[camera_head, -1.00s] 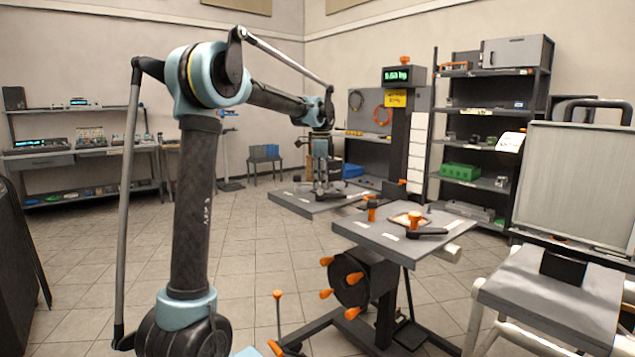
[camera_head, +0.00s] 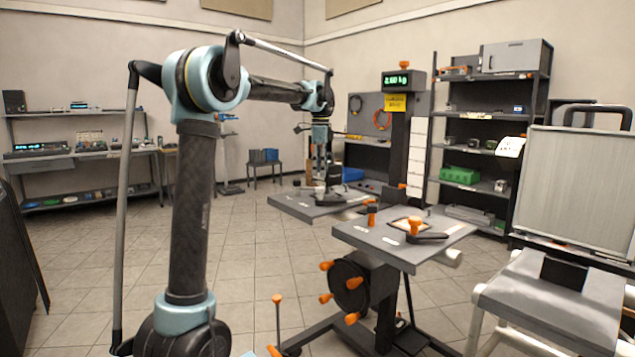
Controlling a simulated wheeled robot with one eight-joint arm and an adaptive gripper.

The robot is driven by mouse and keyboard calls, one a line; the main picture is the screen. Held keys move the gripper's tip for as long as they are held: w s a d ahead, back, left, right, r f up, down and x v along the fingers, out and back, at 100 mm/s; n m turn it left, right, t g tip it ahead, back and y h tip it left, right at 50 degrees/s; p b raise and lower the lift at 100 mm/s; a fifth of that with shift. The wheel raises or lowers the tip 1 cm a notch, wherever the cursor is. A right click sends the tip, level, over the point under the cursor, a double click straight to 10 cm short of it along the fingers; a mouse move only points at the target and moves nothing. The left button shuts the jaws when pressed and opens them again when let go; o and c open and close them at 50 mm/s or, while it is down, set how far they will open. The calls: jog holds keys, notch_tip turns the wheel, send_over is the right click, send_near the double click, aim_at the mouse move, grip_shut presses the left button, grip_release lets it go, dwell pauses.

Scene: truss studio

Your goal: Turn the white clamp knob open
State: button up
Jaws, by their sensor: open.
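My gripper (camera_head: 322,182) hangs down, open, over the far grey tabletop (camera_head: 293,206). Its fingertips are close to a small grey fitting at the middle of that top; whether they touch it is too small to tell. No white knob can be made out clearly there, since the gripper covers part of the spot. A whitish cylinder (camera_head: 453,258) sticks out under the right edge of the nearer tabletop (camera_head: 375,237); I cannot tell whether it is the clamp knob.
The nearer top carries orange knobs (camera_head: 414,227) and a black lever (camera_head: 428,238). A black handwheel (camera_head: 349,284) with orange grips sits below. A post with a display (camera_head: 397,80) rises behind. Floor at left is open.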

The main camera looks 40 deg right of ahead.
jog(key=shift+w+r, duration=0.1)
jog(key=shift+r, duration=2.65)
